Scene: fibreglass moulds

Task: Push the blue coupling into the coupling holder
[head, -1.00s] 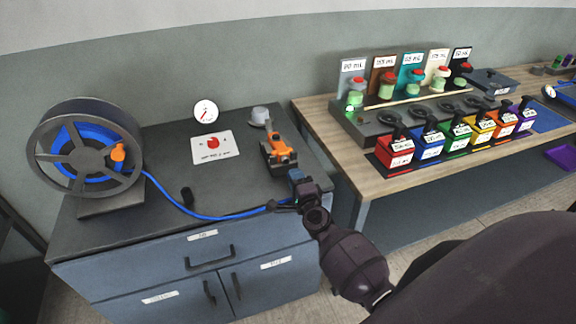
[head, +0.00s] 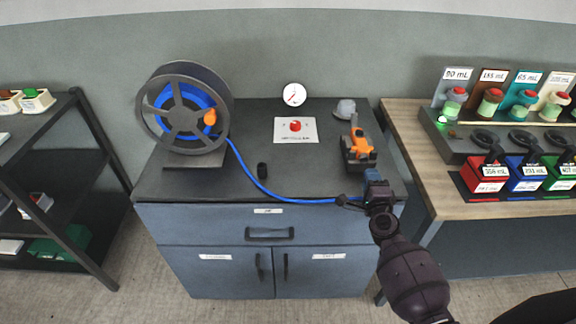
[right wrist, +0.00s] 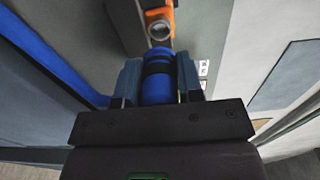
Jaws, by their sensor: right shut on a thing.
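The blue coupling (right wrist: 158,82) has black bands and sits between the two fingers of my right gripper (right wrist: 159,88), which is shut on it. In the head view my right gripper (head: 376,184) is at the front right edge of the dark cabinet top, and it mostly hides the coupling. The blue hose (head: 290,199) runs from the reel to this gripper. The coupling holder, with an orange part (head: 361,143) on a dark base, stands just behind the gripper. In the right wrist view its orange ring (right wrist: 159,24) lies straight ahead of the coupling, apart from it. My left gripper is out of view.
The hose reel (head: 184,112) stands at the left of the cabinet top (head: 250,180). A small black cylinder (head: 262,170), a red knob on a white plate (head: 295,126), a gauge (head: 294,94) and a grey cap (head: 345,108) are nearby. A wooden table (head: 430,203) stands to the right.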

